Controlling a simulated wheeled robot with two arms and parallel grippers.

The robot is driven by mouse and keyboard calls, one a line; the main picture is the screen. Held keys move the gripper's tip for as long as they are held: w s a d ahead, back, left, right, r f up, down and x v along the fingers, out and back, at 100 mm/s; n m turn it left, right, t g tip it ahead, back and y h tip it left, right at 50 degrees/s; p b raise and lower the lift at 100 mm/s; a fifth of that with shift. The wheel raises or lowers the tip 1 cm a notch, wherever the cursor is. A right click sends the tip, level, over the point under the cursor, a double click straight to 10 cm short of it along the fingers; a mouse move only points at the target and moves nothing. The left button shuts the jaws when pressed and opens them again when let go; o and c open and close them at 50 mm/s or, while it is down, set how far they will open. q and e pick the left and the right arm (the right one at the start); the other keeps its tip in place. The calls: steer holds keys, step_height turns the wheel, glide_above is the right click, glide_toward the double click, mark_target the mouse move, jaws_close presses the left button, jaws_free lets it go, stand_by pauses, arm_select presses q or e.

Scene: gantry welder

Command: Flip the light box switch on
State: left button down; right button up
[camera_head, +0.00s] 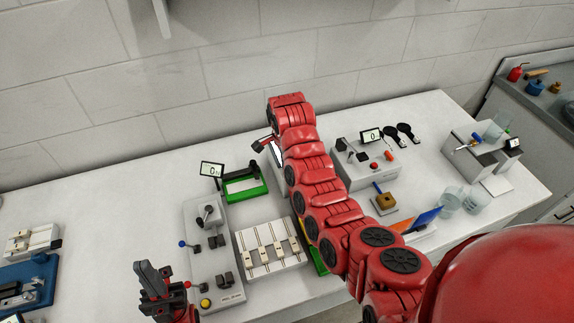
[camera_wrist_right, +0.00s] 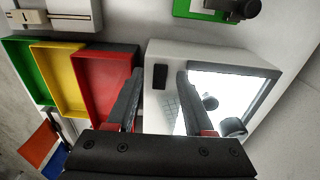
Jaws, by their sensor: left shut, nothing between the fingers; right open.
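The light box (camera_wrist_right: 205,56) is a pale housing with a bright white panel (camera_wrist_right: 228,82) in the right wrist view. Its small black switch (camera_wrist_right: 160,76) is on the housing beside the panel. My right gripper (camera_wrist_right: 158,88) is open, with its fingers on either side of the switch; I cannot tell whether they touch the box. In the head view my right arm hides most of the box. My left gripper (camera_head: 151,268) is shut and empty at the lower left, beside the grey control unit, away from the light box.
Green, yellow and red trays (camera_wrist_right: 103,82) lie beside the light box. The head view shows a grey control unit (camera_head: 206,268), a slotted white fixture (camera_head: 270,248) and a green-framed device (camera_head: 244,187) on the bench. A wall stands behind the bench.

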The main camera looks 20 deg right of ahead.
step_height(320, 180, up, 6)
steer(key=p, duration=0.3)
step_height(320, 180, up, 11)
steer(key=shift+a+r, duration=0.15)
steer(key=shift+a, duration=0.2)
steer(key=shift+s, duration=0.1)
stand_by(0.3)
